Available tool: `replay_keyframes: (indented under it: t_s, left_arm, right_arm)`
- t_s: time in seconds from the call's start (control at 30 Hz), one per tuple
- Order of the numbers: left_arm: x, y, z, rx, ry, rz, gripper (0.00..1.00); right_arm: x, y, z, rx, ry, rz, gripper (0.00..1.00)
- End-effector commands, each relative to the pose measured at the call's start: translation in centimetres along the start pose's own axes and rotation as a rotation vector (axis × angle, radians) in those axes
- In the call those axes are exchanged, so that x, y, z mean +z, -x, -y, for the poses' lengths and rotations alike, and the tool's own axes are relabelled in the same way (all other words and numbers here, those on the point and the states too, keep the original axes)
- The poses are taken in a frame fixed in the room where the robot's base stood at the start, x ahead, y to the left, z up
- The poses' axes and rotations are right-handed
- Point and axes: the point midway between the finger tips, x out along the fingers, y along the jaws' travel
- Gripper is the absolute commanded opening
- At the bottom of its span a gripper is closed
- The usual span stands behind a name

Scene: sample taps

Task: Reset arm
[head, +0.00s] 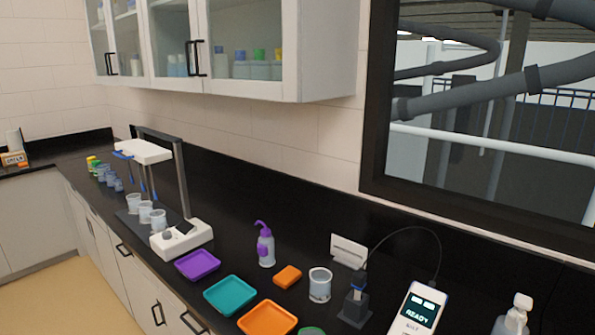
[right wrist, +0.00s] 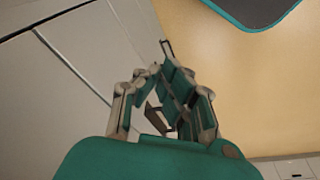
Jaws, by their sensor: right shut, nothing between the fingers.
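My right gripper (right wrist: 168,75) shows only in the right wrist view. It is shut with nothing between its fingers. It hangs over the tan floor, beside the pale cabinet fronts, and touches nothing that I can see. The head view shows neither of my arms nor grippers. My left gripper is in no view.
A black counter (head: 225,265) holds a stirrer stand (head: 181,238) with clear beakers, a purple tray (head: 197,264), a teal tray (head: 230,295), an orange tray (head: 267,319), a purple-topped wash bottle (head: 265,247) and a meter (head: 418,310). Cabinet handles stick out below the counter edge.

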Motion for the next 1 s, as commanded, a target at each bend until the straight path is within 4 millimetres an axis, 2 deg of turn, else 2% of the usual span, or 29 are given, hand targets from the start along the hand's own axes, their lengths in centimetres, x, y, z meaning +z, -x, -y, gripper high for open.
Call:
replay_keyframes:
  t_s: [0.03,0.1,0.17,0.2,0.3,0.4,0.5,0.6,0.7,1.0]
  left_arm:
    - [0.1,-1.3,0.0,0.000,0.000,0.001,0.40]
    - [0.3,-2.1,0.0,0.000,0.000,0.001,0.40]
    - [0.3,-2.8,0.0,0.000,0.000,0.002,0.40]
    - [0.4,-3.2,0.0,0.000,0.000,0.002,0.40]
    - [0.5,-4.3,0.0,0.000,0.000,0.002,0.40]
    - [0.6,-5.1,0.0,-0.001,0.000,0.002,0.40]
    - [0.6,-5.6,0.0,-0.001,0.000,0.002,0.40]
    - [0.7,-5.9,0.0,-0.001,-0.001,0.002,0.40]
    - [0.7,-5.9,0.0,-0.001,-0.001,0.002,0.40]
    - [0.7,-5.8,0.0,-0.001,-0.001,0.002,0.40]
  right_arm:
    - [2.2,-4.0,0.1,-0.001,0.002,0.025,0.00]
    - [4.9,-8.0,0.3,-0.003,0.006,0.041,0.00]
    - [7.4,-11.1,0.4,-0.005,0.010,0.056,0.00]
    - [9.2,-13.0,0.5,-0.006,0.012,0.066,0.00]
    - [13.9,-16.9,0.7,-0.008,0.018,0.089,0.00]
    - [18.0,-19.4,0.7,-0.010,0.022,0.107,0.00]
    - [21.2,-20.8,0.8,-0.011,0.026,0.121,0.00]
    - [23.0,-21.3,0.7,-0.011,0.029,0.127,0.00]
    - [23.8,-21.5,0.7,-0.011,0.030,0.129,0.00]
    - [23.9,-21.4,0.7,-0.011,0.030,0.129,0.00]
